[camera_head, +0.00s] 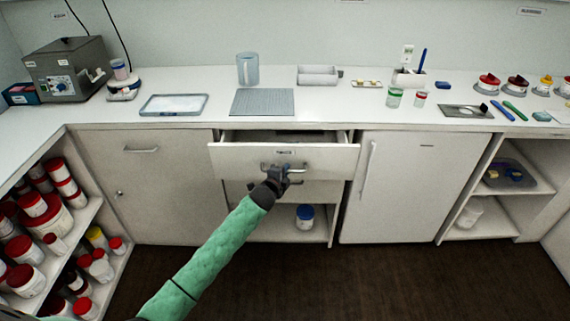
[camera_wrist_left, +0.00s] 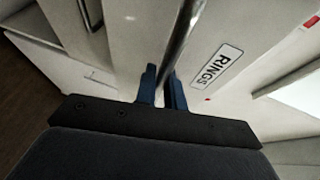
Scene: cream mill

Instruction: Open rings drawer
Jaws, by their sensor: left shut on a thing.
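The rings drawer (camera_head: 235,158) is the top drawer under the middle of the counter. It stands partly open, with a gap showing behind its front panel. In the left wrist view its label (camera_wrist_left: 215,65) reads RINGS. My left gripper (camera_head: 284,172) is at the front of the drawer. In the left wrist view the gripper's blue fingers (camera_wrist_left: 164,88) are shut around the metal bar handle (camera_wrist_left: 180,32). Most of the drawer's inside is hidden by its front and the counter. My right gripper is not in view.
Below the drawer are another drawer front (camera_head: 318,190) and an open shelf with a blue-lidded jar (camera_head: 305,214). Closed cabinet doors flank it on the left (camera_head: 150,190) and right (camera_head: 400,190). Shelves of red-lidded jars (camera_head: 40,235) stand at lower left. The floor (camera_head: 330,280) in front is clear.

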